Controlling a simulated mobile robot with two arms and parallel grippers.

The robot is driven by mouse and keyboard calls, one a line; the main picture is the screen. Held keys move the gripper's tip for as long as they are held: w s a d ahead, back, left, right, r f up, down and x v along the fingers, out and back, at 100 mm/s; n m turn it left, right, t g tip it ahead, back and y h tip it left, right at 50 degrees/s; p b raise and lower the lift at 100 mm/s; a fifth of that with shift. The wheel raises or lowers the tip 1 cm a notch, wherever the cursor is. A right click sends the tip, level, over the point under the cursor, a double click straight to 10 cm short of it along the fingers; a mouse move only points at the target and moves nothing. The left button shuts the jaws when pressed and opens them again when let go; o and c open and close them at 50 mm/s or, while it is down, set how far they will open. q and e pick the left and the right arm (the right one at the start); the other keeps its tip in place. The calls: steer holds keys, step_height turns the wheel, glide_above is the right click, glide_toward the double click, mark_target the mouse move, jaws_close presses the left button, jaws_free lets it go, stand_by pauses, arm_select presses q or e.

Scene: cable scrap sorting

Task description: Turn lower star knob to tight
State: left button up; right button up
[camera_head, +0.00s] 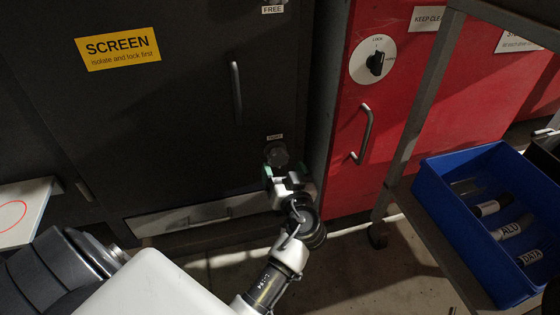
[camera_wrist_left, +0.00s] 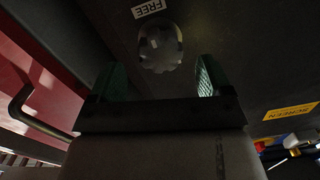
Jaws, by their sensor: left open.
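The lower star knob (camera_head: 276,153) is a dark lobed knob on the dark screen door, under a small label that seems to read TIGHT (camera_head: 274,137). My left gripper (camera_head: 283,173) is just below and in front of it. In the left wrist view the knob (camera_wrist_left: 160,46) lies ahead of the open fingers (camera_wrist_left: 158,78), roughly centred between them, with nothing held. A FREE label (camera_wrist_left: 148,8) shows upside down beside the knob there. I cannot tell whether the fingers touch the knob. My right gripper is not in view.
A door handle (camera_head: 236,92) stands out above left of the knob. A red cabinet (camera_head: 343,185) with a handle (camera_head: 363,134) and lock dial (camera_head: 373,60) is to the right. A blue bin (camera_head: 436,198) with labelled pieces sits on a metal-framed rack at the right.

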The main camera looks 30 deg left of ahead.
mark_target(280, 162)
arm_select(q)
steer(key=b+x, duration=0.1)
steer(key=x, duration=0.4)
steer(key=shift+w+a, duration=0.1)
steer(key=shift+a, duration=0.05)
steer(key=c, duration=0.9)
